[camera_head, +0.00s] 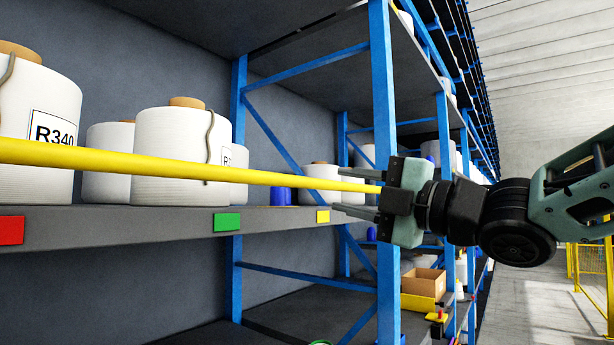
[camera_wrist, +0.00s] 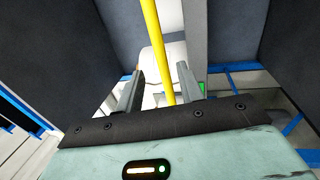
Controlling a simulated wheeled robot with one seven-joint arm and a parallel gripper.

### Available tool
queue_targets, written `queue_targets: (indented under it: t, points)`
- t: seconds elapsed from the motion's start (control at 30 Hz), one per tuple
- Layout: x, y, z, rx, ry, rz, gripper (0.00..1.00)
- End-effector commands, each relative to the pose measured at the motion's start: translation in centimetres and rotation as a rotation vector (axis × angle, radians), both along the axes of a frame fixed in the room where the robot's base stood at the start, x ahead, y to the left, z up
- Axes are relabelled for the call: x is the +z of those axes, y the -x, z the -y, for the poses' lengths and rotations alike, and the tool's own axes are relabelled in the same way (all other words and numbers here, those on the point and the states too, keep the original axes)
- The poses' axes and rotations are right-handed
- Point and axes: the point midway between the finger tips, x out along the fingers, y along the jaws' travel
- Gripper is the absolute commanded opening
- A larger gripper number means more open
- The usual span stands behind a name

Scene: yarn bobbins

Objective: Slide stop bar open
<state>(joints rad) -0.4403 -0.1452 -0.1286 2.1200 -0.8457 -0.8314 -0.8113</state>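The yellow stop bar (camera_head: 180,166) runs across the front of the shelf in the head view, from the left edge to my gripper. In the wrist view the bar (camera_wrist: 153,40) comes down between the two fingers. My gripper (camera_head: 339,191) is at the bar's right part, one finger above it and one below. The fingers are apart, with a gap on each side of the bar, seen also at my gripper in the wrist view (camera_wrist: 160,68). The bar's far right end is hidden at the gripper's body.
White yarn bobbins (camera_head: 178,150) stand on the grey shelf (camera_head: 130,226) behind the bar. Red, green (camera_head: 227,222) and yellow tags mark its edge. A blue rack post (camera_head: 384,90) stands close by my gripper. A cardboard box (camera_head: 424,283) sits lower right. The aisle at right looks clear.

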Motion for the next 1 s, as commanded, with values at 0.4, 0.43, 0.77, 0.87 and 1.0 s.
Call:
queue_targets:
  t: [0.4,0.43,0.77,0.87,1.0]
  points:
    - [1.7,-4.5,-5.8,0.001,0.000,-0.001,0.38]
    - [1.7,-4.7,-6.1,0.001,0.000,-0.001,0.38]
    - [1.7,-5.3,-6.8,-0.001,0.000,0.001,0.38]
    - [1.7,-5.3,-6.8,-0.001,0.000,0.001,0.38]
    - [1.7,-5.3,-6.8,-0.001,0.000,0.001,0.01]
